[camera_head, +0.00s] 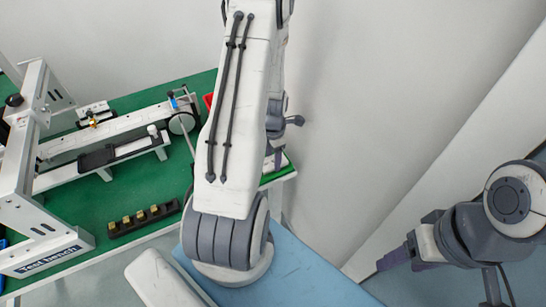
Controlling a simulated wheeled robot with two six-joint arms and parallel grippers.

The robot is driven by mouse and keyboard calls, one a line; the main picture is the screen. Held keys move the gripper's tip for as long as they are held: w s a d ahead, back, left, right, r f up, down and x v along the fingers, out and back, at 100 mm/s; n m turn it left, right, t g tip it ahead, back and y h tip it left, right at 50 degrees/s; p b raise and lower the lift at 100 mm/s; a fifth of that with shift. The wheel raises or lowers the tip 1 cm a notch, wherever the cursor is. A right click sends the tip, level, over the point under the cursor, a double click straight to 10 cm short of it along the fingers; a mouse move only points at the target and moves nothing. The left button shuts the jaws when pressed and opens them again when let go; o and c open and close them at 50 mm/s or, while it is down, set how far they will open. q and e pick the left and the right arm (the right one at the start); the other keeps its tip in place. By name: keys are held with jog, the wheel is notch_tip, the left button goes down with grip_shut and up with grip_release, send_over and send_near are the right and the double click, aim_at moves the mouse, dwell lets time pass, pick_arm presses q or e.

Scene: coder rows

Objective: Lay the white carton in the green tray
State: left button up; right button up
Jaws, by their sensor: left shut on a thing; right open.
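My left arm rises through the middle of the head view, and its white link hides most of what is behind it. Only a part of my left gripper (272,158) shows past the link's right side, over the right end of the bench. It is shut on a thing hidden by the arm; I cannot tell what. My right gripper (392,259) is at the right, open and empty, pointing left, clear of the bench. I cannot make out the white carton or a green tray.
A green-topped bench (150,185) fills the left. A red item (208,101) shows partly behind my arm. A pale wall is behind.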

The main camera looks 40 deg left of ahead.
pick_arm(q)
jog(key=o, duration=1.1)
jog(key=shift+r, duration=0.1)
notch_tip(320, 180, up, 10)
jog(key=d+r+m+t, duration=0.1)
jog(key=d+r+m, duration=0.4)
jog(key=d+m, duration=0.7)
jog(key=s+d+r+m, duration=0.2)
jog(key=s+d+m, duration=0.3)
jog(key=m, duration=0.4)
jog(key=s+d+r+m, duration=0.3)
jog(key=s+d+m, duration=0.3)
jog(key=m, duration=0.3)
jog(key=s+d+r+m+g+h, duration=0.1)
jog(key=s+d+r+m, duration=0.2)
jog(key=s+d+m, duration=0.2)
jog(key=shift+s+d+r+m, duration=0.15)
jog(key=shift+d+m, duration=1.3)
jog(key=shift+m, duration=0.45)
